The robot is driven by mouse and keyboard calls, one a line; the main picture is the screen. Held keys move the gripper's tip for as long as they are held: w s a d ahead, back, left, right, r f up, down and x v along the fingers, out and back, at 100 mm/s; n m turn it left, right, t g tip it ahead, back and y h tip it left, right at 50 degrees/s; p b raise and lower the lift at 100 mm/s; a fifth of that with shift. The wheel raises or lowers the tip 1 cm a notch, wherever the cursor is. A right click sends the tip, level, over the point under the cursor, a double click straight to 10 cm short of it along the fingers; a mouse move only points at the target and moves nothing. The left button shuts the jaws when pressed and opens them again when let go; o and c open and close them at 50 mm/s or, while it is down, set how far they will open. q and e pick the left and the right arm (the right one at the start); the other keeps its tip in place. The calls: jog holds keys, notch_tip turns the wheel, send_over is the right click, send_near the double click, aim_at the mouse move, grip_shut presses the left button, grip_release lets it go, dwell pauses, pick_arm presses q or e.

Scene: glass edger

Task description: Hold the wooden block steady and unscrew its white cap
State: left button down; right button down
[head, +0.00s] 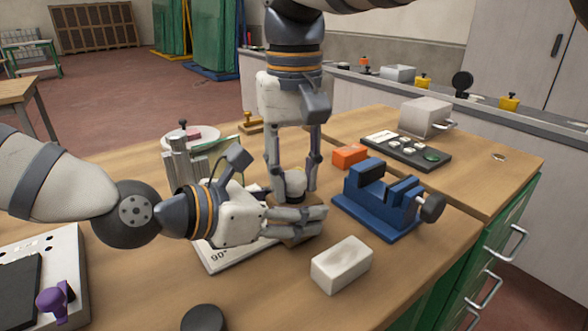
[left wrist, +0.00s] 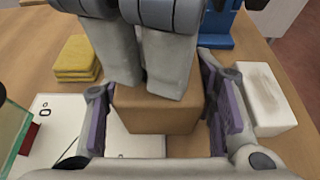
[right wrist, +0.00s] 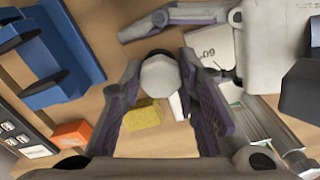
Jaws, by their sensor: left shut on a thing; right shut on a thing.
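The wooden block (head: 298,238) stands on the bench, mostly hidden by my grippers in the head view. In the left wrist view the block (left wrist: 155,112) sits between the purple pads of my left gripper (left wrist: 160,118), which is shut on it from the side. The white cap (head: 294,186) is on top of the block. My right gripper (head: 291,190) points straight down from above, with its fingers on either side of the cap. In the right wrist view the round white cap (right wrist: 160,75) shows between the fingertips. My left gripper (head: 305,222) lies low and level.
A blue vise (head: 385,200) stands right of the block, with an orange box (head: 350,156) behind it. A white block (head: 342,264) lies in front. A printed white sheet (head: 222,258) lies under my left gripper. A yellow sponge (left wrist: 77,58) is close by.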

pick_arm(q)
jog(key=shift+f, duration=0.1)
pick_arm(e)
jog(key=n, duration=1.5)
jog(key=shift+n, duration=0.4)
jog(key=n, duration=0.3)
jog(key=shift+n, duration=0.4)
jog(key=n, duration=1.2)
jog(key=shift+n, duration=0.3)
